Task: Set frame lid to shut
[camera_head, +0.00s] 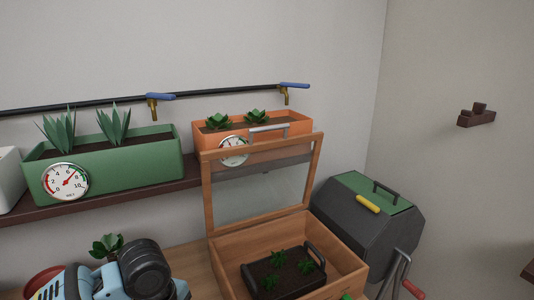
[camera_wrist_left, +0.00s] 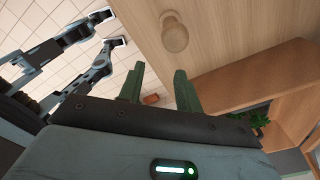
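The wooden cold frame (camera_head: 345,284) stands at the lower middle of the head view. Its glazed lid (camera_head: 207,200) is open, hinged at the back and standing nearly upright. A grey bar handle (camera_head: 268,128) sits at the lid's top edge. A dark tray (camera_head: 318,282) with small green plants lies inside the frame. My left gripper (camera_wrist_left: 158,92) shows in the left wrist view with its two fingers apart and nothing between them. It is away from the lid. In the head view, parts of my blue and black arm show at the lower left, but no fingertips.
A green planter (camera_head: 125,168) and an orange planter (camera_head: 292,122) stand on a wall shelf behind the lid, below a pipe with blue-handled taps. A dark grill (camera_head: 360,225) with a green lid stands close on the right.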

